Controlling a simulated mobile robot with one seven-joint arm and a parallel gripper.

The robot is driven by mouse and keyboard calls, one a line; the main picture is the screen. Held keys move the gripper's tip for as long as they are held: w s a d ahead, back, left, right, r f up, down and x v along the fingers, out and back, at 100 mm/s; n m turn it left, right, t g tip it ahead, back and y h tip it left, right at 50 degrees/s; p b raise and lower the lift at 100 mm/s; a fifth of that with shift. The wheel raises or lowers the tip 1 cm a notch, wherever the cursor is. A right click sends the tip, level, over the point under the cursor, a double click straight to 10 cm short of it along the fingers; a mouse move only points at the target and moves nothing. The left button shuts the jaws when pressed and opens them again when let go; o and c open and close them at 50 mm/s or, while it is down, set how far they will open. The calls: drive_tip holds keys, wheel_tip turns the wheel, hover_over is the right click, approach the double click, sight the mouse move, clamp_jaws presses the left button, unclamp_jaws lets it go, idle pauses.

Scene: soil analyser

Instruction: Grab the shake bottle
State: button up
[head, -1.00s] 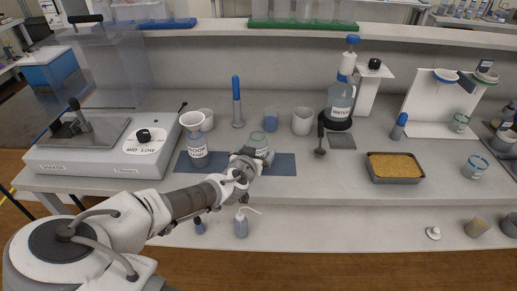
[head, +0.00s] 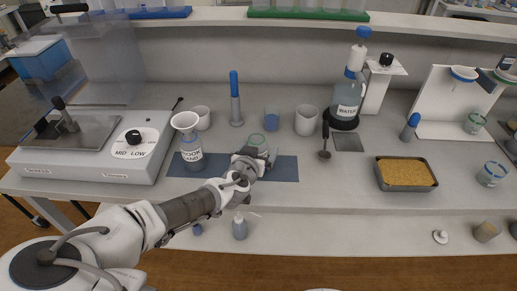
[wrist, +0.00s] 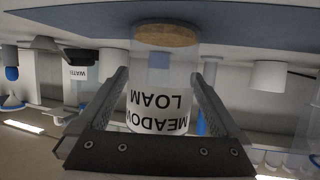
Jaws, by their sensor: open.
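A clear bottle labelled MEADOW LOAM (wrist: 160,100), the likely shake bottle, stands on a blue mat with brown soil at its base. The wrist view shows it upside down. My gripper (wrist: 158,76) is open, with one finger on each side of the bottle. Gaps show beside the bottle, and no firm grip is visible. In the head view, my gripper (head: 259,156) reaches low over the mat from the front.
A bottle with a funnel, labelled as sand (head: 190,158), stands left on the blue mat (head: 285,169). Behind are a blue-handled tool (head: 235,98), a blue beaker (head: 272,120) and a white cup (head: 306,121).

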drive_tip(key=shift+w+f, duration=0.1)
drive_tip(key=shift+w, duration=0.2)
drive_tip(key=c, duration=1.3)
drive_tip(key=shift+c, duration=0.2)
